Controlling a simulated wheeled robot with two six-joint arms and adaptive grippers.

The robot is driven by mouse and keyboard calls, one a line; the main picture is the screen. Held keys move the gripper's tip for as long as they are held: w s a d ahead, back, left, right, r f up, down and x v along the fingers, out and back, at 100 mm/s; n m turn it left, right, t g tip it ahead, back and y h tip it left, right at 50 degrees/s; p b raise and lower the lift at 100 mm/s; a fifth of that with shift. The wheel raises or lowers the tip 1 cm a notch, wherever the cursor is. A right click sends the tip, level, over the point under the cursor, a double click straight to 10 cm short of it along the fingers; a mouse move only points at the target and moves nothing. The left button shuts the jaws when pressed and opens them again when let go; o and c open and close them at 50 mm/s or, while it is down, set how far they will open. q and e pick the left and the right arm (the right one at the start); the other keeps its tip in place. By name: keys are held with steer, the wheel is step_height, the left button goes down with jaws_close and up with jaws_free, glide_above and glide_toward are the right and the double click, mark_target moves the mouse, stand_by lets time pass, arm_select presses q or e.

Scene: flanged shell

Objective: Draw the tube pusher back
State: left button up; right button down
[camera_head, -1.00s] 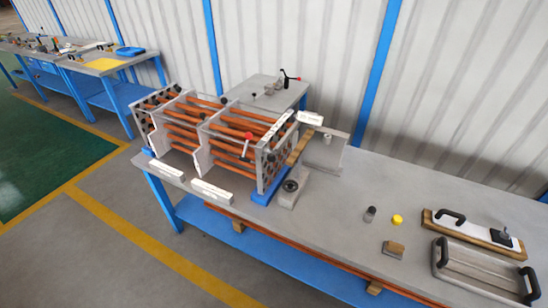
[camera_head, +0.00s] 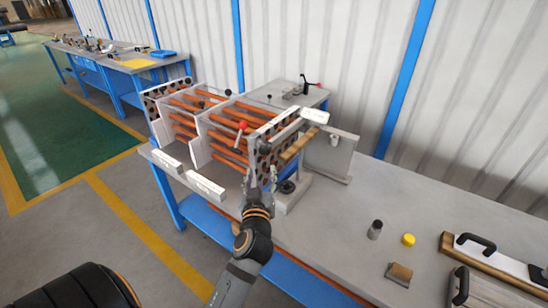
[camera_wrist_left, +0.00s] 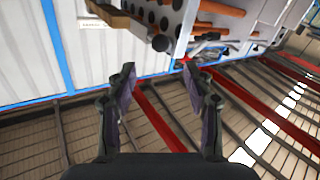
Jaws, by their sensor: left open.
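The flanged shell's tube bundle (camera_head: 205,125) of orange tubes stands in grey plates on the bench. A brown bar (camera_head: 299,146) slants beside its right end plate (camera_head: 262,153). In the left wrist view a brown bar (camera_wrist_left: 118,18) ends near a dark round knob (camera_wrist_left: 160,43), beyond my fingertips. I cannot tell for sure which part is the tube pusher. My left gripper (camera_head: 262,176) is in front of the right end plate. In the left wrist view my left gripper (camera_wrist_left: 159,72) is open, with nothing between its fingers. My right gripper is out of view.
A red-knobbed lever (camera_head: 242,126) rises at the bundle. A grey upright plate (camera_head: 330,154) stands right of it. A dark cylinder (camera_head: 375,229), a yellow cap (camera_head: 408,239) and a small block (camera_head: 399,274) are on the bench. A black-handled board (camera_head: 490,258) lies at right.

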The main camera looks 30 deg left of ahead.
mark_target(263, 154)
arm_select(q)
steer(key=p+x, duration=0.2)
steer(key=x, duration=0.7)
steer(key=shift+w+a+p, duration=0.1)
steer(key=shift+p, duration=0.3)
steer(key=shift+w+a, duration=0.3)
steer(key=shift+w, duration=0.2)
jaws_close()
steer(key=shift+f, duration=0.1)
